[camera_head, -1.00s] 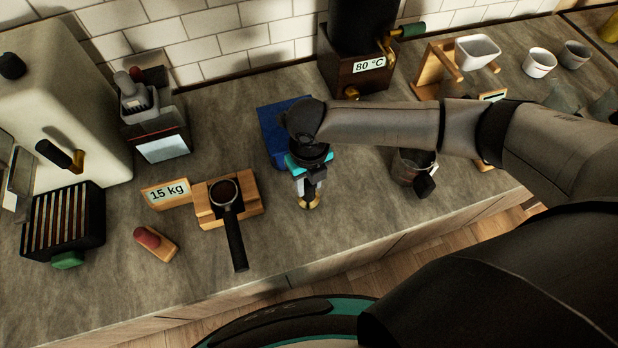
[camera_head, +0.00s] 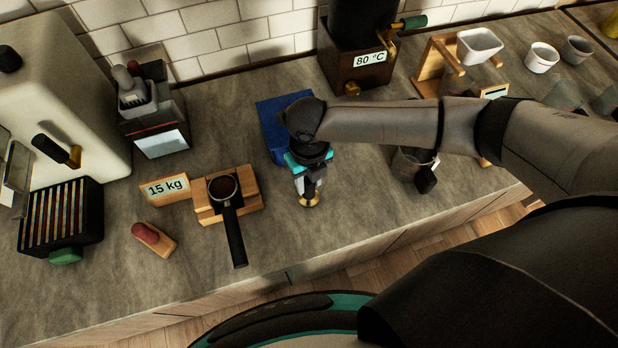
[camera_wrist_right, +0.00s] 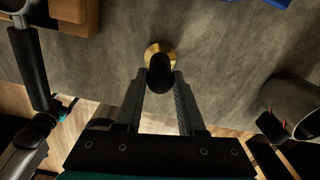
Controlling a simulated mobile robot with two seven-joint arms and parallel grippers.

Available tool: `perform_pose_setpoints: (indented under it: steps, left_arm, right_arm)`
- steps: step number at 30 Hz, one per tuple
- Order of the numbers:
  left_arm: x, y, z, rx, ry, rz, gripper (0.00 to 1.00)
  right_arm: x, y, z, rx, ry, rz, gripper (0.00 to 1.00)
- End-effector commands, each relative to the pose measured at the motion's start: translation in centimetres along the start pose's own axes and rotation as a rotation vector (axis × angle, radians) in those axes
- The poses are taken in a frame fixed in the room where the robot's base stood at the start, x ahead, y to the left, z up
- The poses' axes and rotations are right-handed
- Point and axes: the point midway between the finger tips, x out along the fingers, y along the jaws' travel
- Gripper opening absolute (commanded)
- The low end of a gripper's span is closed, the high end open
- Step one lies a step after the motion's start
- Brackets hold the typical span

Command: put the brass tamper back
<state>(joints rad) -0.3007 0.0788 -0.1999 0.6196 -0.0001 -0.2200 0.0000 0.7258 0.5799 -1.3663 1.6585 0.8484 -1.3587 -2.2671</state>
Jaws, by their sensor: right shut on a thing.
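The brass tamper (camera_head: 309,201) has a round brass base and a dark handle; it is near the middle of the counter. In the right wrist view the tamper (camera_wrist_right: 160,72) shows its dark handle end between my fingers, with the brass base beyond. My right gripper (camera_head: 311,186) points down and is shut on the tamper's handle; its fingers also show in the right wrist view (camera_wrist_right: 162,78). I cannot tell whether the base touches the counter. A blue block or mat (camera_head: 272,128) lies just behind, partly hidden by my right arm. My left gripper is not in view.
A portafilter (camera_head: 233,230) rests on a wooden stand (camera_head: 252,195) left of the tamper, beside a "15 kg" sign (camera_head: 166,190). A red-topped brush-like item (camera_head: 150,237) lies further left. A metal jug (camera_head: 405,170) stands right, under my arm. The counter's front edge is close.

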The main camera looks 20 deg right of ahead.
Motion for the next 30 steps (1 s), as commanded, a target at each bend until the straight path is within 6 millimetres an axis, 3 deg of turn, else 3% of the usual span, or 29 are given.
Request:
perform_pose_setpoints:
  steps: [10,11,19,30]
  left_arm:
    - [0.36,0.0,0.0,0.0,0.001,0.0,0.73]
    - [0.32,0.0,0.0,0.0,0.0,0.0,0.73]
    - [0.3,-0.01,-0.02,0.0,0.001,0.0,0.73]
    - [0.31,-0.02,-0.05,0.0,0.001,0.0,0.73]
  right_arm:
    - [0.5,0.04,0.06,-0.001,-0.002,0.001,0.0]
    - [0.45,0.04,0.07,-0.001,-0.002,0.001,0.42]
    - [0.45,0.03,0.04,0.0,-0.001,0.001,0.72]
    - [0.52,-0.02,-0.05,0.0,0.001,-0.001,0.73]
